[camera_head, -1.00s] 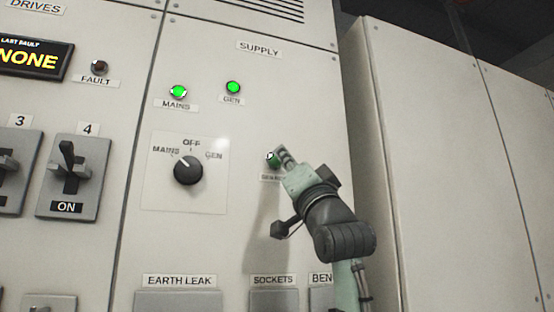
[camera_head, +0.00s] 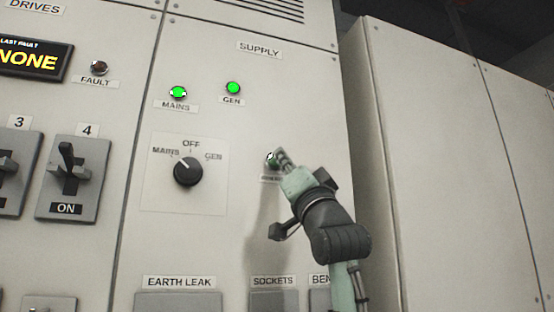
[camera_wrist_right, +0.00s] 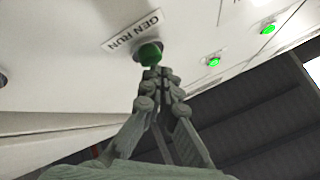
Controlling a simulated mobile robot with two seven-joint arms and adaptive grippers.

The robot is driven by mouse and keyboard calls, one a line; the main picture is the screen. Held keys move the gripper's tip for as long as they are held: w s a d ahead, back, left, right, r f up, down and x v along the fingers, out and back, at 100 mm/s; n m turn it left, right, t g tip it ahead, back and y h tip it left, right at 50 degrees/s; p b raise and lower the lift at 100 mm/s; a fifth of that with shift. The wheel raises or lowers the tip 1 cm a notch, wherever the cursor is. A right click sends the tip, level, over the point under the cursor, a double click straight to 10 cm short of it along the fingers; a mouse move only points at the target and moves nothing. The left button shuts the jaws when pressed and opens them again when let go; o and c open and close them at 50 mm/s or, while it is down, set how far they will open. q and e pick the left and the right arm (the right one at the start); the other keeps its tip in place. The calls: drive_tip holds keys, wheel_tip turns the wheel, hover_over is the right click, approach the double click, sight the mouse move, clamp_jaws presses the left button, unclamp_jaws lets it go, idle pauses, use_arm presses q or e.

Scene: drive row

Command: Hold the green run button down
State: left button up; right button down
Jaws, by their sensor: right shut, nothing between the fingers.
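The green run button (camera_wrist_right: 150,54) sits on the pale panel beside a "GEN RUN" label (camera_wrist_right: 133,31) in the right wrist view. In the head view the button (camera_head: 270,160) is partly hidden by my right gripper. My right gripper (camera_head: 281,157) is shut and empty, with its fingertips at the button's right side. In the right wrist view the fingertips (camera_wrist_right: 155,73) meet the button's lower edge. I cannot tell whether they touch it or whether it is pressed in. My left gripper is not in view.
The green MAINS lamp (camera_head: 178,92) and GEN lamp (camera_head: 233,88) are lit. A black selector knob (camera_head: 188,171) points toward MAINS. Breaker switch 4 (camera_head: 70,178) is at the left. A plain cabinet (camera_head: 430,170) stands to the right.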

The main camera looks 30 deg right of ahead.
drive_tip(key=shift+w+d, duration=0.15)
drive_tip(key=shift+w, duration=0.35)
idle(0.8)
drive_tip(key=shift+s, duration=0.15)
idle(0.3)
drive_tip(key=shift+s+a, duration=0.25)
drive_tip(key=shift+s, duration=0.5)
drive_tip(key=shift+s, duration=0.1)
drive_tip(key=s, duration=0.2)
drive_tip(key=s+a, duration=0.1)
drive_tip(key=s, duration=0.1)
drive_tip(key=shift+s+a, duration=0.1)
drive_tip(key=shift+s, duration=0.25)
